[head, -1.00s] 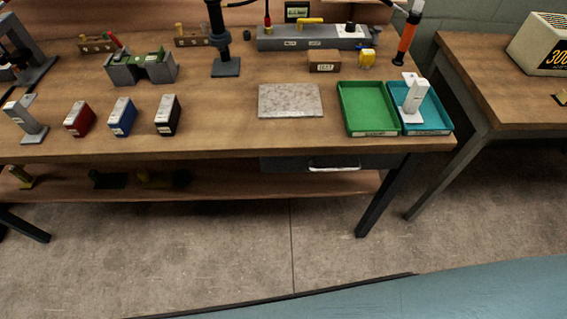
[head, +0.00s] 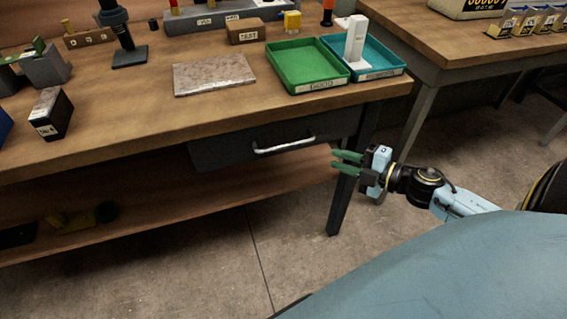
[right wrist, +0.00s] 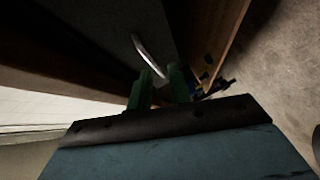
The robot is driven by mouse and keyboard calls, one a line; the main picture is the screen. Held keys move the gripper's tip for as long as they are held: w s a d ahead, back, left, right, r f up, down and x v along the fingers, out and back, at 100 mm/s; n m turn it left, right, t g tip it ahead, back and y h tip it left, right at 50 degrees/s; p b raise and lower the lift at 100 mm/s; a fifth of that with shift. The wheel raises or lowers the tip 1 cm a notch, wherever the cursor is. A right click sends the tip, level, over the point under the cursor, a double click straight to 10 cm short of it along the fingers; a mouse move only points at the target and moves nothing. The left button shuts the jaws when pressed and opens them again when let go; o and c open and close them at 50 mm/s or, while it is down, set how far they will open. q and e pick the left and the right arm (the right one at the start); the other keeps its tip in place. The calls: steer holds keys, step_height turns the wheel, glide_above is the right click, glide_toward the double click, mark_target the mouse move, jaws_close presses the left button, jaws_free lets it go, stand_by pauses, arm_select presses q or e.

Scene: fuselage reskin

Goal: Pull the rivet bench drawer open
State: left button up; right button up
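The rivet bench drawer (head: 230,149) is a dark grey box front under the right part of the wooden bench top (head: 150,115). It looks shut. Its silver bar handle (head: 284,146) runs across its front. My right gripper (head: 340,162) has green fingers, spread apart and empty, to the right of the handle and apart from it. In the right wrist view the green fingers (right wrist: 160,88) show apart, with the handle (right wrist: 149,56) beyond their tips. My left gripper is not in view.
On the bench are a green tray (head: 303,84), a teal tray (head: 388,72) with a white part (head: 355,38), a stone plate (head: 214,73) and a black box (head: 50,113). A bench leg (head: 342,200) stands near my right gripper. A lower shelf (head: 150,195) lies below. The floor in front is clear.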

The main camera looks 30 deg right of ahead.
mark_target(284, 145)
steer(key=w+a+n+b, duration=0.1)
steer(key=w+a, duration=0.2)
steer(key=w+a+n+y+b, duration=0.1)
steer(key=w+a, duration=0.2)
steer(key=w+a+r+n+y+b, duration=0.1)
steer(key=w+a, duration=0.2)
steer(key=w, duration=0.1)
steer(key=shift+g, duration=0.3)
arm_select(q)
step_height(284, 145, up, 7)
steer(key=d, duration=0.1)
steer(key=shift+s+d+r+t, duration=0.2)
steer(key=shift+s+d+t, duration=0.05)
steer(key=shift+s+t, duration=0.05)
arm_select(e)
steer(key=shift+w+a+f, duration=0.15)
steer(key=shift+w+a, duration=0.3)
steer(key=shift+w, duration=0.05)
jaws_close()
